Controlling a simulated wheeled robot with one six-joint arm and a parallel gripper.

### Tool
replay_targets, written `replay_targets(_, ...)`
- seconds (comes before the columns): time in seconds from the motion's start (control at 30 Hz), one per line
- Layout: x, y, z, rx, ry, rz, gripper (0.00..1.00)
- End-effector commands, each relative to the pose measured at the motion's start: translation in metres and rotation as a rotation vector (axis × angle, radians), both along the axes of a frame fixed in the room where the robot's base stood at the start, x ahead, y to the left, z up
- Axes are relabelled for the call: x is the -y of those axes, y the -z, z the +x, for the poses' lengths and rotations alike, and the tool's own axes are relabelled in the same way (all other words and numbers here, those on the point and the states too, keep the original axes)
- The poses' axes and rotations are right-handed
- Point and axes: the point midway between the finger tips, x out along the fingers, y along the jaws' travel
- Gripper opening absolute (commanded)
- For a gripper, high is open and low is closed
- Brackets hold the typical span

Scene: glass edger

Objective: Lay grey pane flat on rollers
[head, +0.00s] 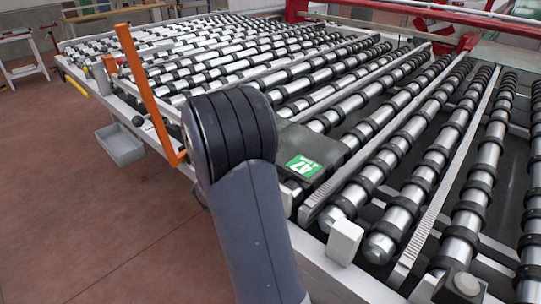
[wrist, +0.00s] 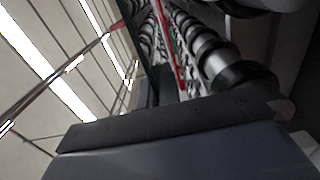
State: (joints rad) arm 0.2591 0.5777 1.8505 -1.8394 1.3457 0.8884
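The grey pane (head: 322,143) is a small dark grey sheet with a green and white label marked 47. In the head view it is at the near edge of the roller bed, just right of my arm, and looks about level with the rollers (head: 402,215). My arm hides its left part, and I cannot tell whether it rests fully on the rollers. My gripper's fingers are hidden behind my arm in the head view. The wrist view shows a dark bar and a blue-grey surface across the bottom, with no fingertips I can make out.
Black-ringed rollers fill the wide bed, with toothed rails between them. An orange upright bar (head: 146,90) stands at the bed's left edge, above a grey bin (head: 120,145). A red frame (head: 455,42) crosses the far end. The floor (head: 70,190) at left is clear.

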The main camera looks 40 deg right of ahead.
Motion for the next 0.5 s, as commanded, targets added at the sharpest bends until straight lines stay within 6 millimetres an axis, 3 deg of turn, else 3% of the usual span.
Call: replay_targets(0.5,0.000,0.041,0.000,0.002,0.000,-0.004,0.00)
